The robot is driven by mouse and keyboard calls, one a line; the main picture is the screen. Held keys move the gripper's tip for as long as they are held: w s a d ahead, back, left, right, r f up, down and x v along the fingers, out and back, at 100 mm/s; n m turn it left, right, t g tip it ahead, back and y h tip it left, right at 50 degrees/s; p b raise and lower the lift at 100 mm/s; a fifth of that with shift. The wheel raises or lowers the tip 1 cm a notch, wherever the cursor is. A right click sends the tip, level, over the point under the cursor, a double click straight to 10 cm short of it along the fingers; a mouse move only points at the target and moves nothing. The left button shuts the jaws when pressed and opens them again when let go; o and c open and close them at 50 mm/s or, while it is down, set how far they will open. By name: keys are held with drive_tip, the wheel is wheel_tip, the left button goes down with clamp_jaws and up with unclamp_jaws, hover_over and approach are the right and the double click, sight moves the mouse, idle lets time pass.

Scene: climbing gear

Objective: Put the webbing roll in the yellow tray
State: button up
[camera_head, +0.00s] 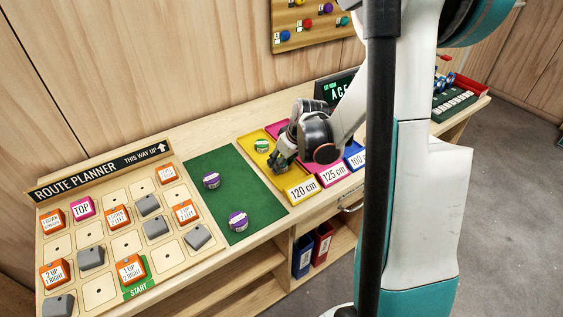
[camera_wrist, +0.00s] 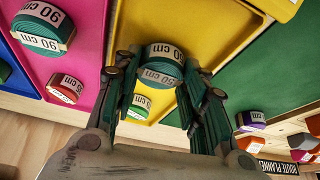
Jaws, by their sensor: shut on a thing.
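My gripper (camera_head: 282,162) is over the yellow tray (camera_head: 246,143), which has a 120 cm label at its front. In the wrist view my gripper (camera_wrist: 160,75) is shut on a green webbing roll (camera_wrist: 161,58) with a white cm label. The held roll is largely hidden by the fingers in the head view. The yellow tray (camera_wrist: 205,22) shows behind the held roll in the wrist view. A second green roll (camera_head: 262,145) lies in the yellow tray; it also shows in the wrist view (camera_wrist: 138,104). I cannot tell whether the held roll touches the tray floor.
The route planner board (camera_head: 105,235) with blocks fills the far left.

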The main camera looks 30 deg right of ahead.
drive_tip(key=o, duration=1.1)
drive_tip(key=shift+f, duration=0.1)
drive_tip(key=shift+c, duration=0.2)
drive_tip(key=a+p+v, duration=0.1)
drive_tip(key=p+v, duration=0.3)
drive_tip(key=v, duration=0.8)
drive_tip(key=shift+d, duration=0.45)
